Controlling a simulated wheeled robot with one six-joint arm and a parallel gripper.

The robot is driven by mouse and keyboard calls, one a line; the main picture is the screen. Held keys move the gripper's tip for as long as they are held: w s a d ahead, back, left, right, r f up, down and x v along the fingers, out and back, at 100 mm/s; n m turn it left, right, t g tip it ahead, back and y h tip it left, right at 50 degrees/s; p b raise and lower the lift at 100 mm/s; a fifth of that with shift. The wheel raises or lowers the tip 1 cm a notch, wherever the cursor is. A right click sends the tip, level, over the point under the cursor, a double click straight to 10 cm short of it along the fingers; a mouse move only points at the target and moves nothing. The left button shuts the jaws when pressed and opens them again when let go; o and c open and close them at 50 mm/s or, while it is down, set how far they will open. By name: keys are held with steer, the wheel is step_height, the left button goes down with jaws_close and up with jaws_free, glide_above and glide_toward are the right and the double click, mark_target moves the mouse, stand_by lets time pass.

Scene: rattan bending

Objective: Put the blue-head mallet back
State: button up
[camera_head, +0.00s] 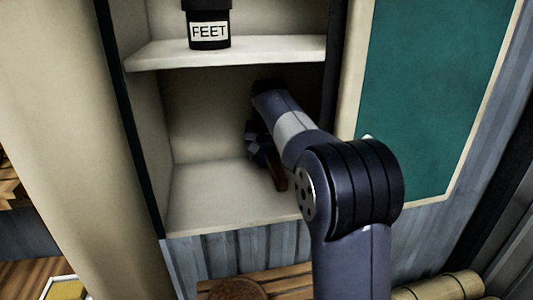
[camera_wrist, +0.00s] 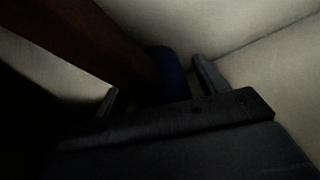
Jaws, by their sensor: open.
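The mallet is in the lower shelf compartment. Its brown handle (camera_head: 279,178) shows in the head view just below my wrist, tilted. In the wrist view the dark brown handle (camera_wrist: 95,35) runs diagonally from the upper left. The blue head (camera_wrist: 169,74) shows between my two fingers, dark and partly hidden. My gripper (camera_wrist: 155,84) is open, with one finger on each side of the blue head; I cannot tell if they touch it. In the head view my gripper is inside the compartment, mostly hidden by my arm.
The shelf compartment (camera_head: 215,195) has a pale floor, clear on its left side, with walls close around my arm. A green panel (camera_head: 440,90) is to the right. A wooden surface (camera_head: 275,282) lies below.

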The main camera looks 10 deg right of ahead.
mark_target(267, 149)
steer(key=v, duration=0.5)
steer(key=shift+w, duration=0.2)
steer(key=s+b, duration=0.1)
steer(key=s, duration=0.2)
steer(key=s+a+b, duration=0.1)
steer(key=s+b, duration=0.1)
steer(key=s, duration=0.2)
steer(key=s+b, duration=0.1)
steer(key=s, duration=0.3)
steer(key=shift+a+r, duration=0.1)
steer(key=shift+a, duration=0.1)
steer(key=shift+s+b, duration=0.35)
steer(key=shift+s, duration=0.25)
